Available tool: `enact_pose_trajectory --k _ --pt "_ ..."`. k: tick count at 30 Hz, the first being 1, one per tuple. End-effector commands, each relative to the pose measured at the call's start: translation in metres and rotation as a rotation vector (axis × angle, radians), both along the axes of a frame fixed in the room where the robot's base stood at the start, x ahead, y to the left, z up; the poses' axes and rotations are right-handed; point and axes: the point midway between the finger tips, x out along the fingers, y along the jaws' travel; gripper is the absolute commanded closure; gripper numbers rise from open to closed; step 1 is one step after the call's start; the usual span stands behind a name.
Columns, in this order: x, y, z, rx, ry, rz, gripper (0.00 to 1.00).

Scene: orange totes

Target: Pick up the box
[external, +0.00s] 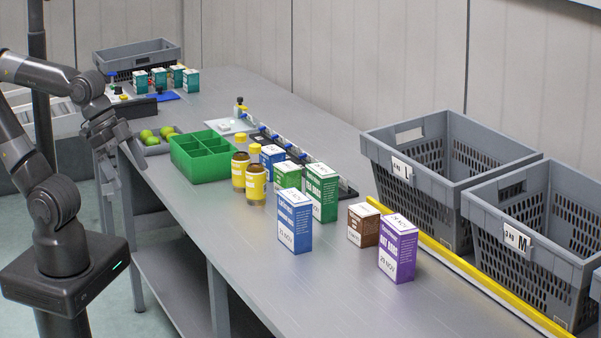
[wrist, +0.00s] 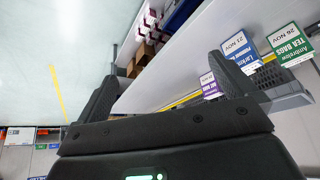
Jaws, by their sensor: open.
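Several upright boxes stand on the grey table in the external view: a blue box (external: 294,221), a purple box (external: 398,249), a brown box (external: 363,225), a taller green box (external: 321,192), a smaller green box (external: 287,175) and another blue box (external: 271,158) partly hidden behind. The wrist view shows a purple box (wrist: 209,86), a blue box (wrist: 240,52) and a green tea bags box (wrist: 289,45) beyond the right finger. My gripper (external: 117,162) is open and empty at the table's left edge, apart from every box; its fingers also show in the wrist view (wrist: 165,92).
A green divided tray (external: 203,168), limes (external: 155,135) and yellow-capped jars (external: 256,184) stand between my gripper and the boxes. Grey crates (external: 385,150) marked L and M (external: 485,212) stand at right behind a yellow strip. The table's front right is clear.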

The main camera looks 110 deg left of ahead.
Motion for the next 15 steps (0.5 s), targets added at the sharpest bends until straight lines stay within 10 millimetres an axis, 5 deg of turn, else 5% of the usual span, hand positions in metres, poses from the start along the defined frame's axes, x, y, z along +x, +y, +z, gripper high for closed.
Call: enact_pose_trajectory --k 15 --pt "0.013 0.006 0.006 -0.006 0.006 0.025 0.0"
